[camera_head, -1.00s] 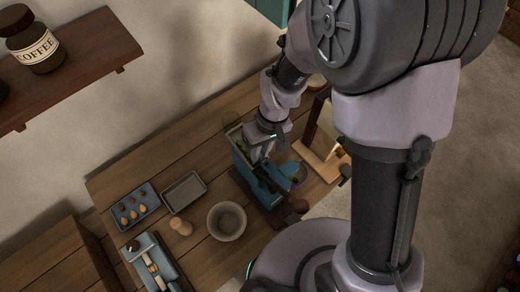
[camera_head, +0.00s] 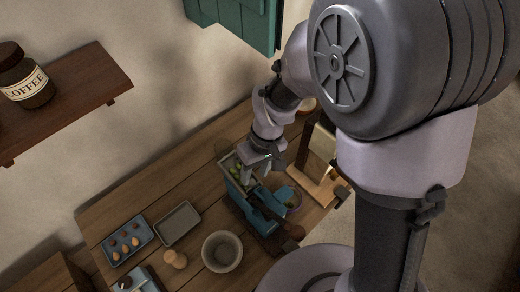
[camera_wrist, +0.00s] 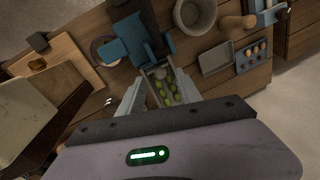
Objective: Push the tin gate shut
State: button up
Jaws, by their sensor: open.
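A blue device (camera_head: 256,207) stands on the wooden table in the head view and also shows in the wrist view (camera_wrist: 134,38). Its pale-rimmed hopper (camera_head: 229,180) holds several green fruits (camera_head: 234,170), also seen in the wrist view (camera_wrist: 166,86). My gripper (camera_wrist: 160,92) is open, its two pale fingers spread to either side of the hopper. In the head view my gripper (camera_head: 250,172) is over the hopper's near side and hides part of it. A small grey piece shows by the fruits between the fingers. I cannot tell whether it is the tin gate, or how far the gate is open.
A round bowl (camera_head: 222,252), a wooden shaker (camera_head: 175,259), an empty grey tray (camera_head: 179,224) and a blue tray of eggs (camera_head: 126,245) stand left of the device. A wooden stand (camera_head: 318,181) is close on its right. A shelf with a coffee jar (camera_head: 27,85) is on the wall.

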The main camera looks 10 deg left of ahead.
notch_tip(320, 180, up, 14)
jog(key=w+d+p, duration=0.1)
jog(key=d+p, duration=0.1)
jog(key=shift+w+f+p, duration=0.2)
jog(key=shift+w+p, duration=0.05)
jog(key=shift+p, duration=0.15)
jog(key=shift+d, duration=0.1)
